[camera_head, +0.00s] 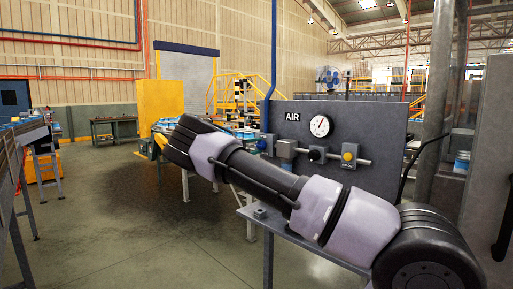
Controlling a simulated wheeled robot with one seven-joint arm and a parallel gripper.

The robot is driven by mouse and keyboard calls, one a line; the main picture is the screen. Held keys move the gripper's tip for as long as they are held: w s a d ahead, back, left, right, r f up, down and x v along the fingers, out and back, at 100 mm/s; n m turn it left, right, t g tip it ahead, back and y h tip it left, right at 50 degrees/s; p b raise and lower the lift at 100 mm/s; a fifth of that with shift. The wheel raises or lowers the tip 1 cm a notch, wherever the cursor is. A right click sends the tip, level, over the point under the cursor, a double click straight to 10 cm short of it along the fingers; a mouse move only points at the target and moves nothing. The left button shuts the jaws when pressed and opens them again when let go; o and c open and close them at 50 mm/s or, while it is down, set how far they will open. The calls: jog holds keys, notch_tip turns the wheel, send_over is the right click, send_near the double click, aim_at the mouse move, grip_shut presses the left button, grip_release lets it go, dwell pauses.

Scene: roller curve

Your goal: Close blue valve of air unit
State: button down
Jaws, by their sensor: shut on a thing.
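The air unit is a grey upright panel (375,128) with an AIR label (292,117) and a round white gauge (320,126). Along its pipe sit a blue valve knob (262,145) at the left end, a dark knob (314,155) in the middle and a yellow knob (348,157) at the right. The blue knob shows just above my arm, which crosses the view from lower right to upper left. How the blue valve is turned is too small to tell. My gripper does not show; the far end of my arm is a dark link left of the panel.
A grey table (282,228) stands in front of the panel, partly behind my arm. A roller conveyor (10,168) is at the left edge. A grey post (437,100) rises right of the panel. The floor (110,225) at left centre is clear.

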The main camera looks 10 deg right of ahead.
dwell(0.4)
jog(key=shift+c, duration=1.4)
grip_release()
jog(key=shift+a, duration=0.1)
jog(key=v, duration=1)
jog(key=shift+s+a, duration=0.25)
jog(key=shift+a, duration=0.15)
